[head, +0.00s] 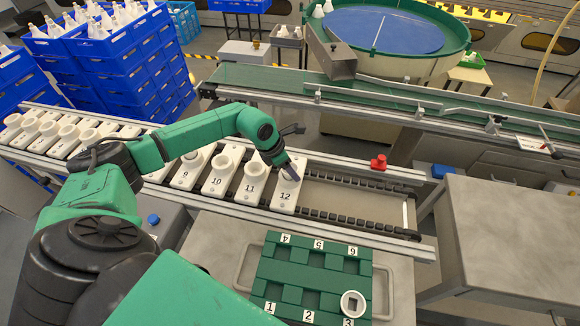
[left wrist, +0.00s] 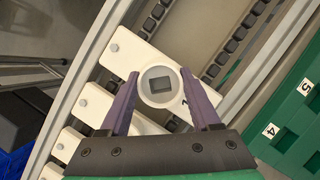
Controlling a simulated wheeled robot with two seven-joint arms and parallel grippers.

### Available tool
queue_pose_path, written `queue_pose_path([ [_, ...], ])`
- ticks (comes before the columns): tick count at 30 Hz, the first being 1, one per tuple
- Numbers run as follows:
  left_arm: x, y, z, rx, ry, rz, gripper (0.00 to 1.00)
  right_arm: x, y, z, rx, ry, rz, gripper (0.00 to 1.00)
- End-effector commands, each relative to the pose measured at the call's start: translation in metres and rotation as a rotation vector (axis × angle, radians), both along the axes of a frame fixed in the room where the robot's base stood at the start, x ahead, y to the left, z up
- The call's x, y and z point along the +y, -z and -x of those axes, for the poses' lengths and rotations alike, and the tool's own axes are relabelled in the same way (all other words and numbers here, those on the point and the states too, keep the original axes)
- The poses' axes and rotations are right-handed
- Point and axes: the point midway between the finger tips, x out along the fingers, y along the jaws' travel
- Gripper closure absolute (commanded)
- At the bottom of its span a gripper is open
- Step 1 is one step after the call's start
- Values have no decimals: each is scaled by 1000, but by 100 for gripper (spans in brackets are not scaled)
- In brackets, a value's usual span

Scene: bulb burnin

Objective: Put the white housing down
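A white housing (left wrist: 160,85), round with a square opening, sits between the fingers of my left gripper (left wrist: 160,72) in the left wrist view. Both fingers lie close along its sides and appear shut on it. In the head view my left gripper (head: 291,168) points down at the white carrier numbered 12 (head: 284,198), the last in the conveyor row. The housing is upright over this carrier; I cannot tell whether it touches it. The fingers partly hide the number. A similar white housing (head: 352,303) stands in the green tray at position 3. My right gripper is not in view.
Carriers 9, 10 and 11 (head: 250,184) with white cups stand left of carrier 12. The conveyor right of it (head: 350,197) is empty. The green numbered tray (head: 270,268) lies in front. A red button (head: 379,162) stands on the conveyor's far rail.

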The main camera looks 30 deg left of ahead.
Motion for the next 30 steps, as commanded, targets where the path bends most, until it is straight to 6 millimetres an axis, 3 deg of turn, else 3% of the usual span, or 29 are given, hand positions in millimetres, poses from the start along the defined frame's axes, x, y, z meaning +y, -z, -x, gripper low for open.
queue_pose_path([
  [1, 0, 0, 0, 0, 0, 0, 21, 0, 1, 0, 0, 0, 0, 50],
  [2, 0, 0, 0, 0, 0, 0, 10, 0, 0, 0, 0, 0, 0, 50],
  [3, 0, 0, 0, 0, 0, 0, 6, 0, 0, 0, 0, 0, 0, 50],
  [16, 3, -10, 2, -1, 0, 0, 6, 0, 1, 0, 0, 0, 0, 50],
  [30, 27, -106, 35, -1, -2, -3, 6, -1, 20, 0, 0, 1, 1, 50],
])
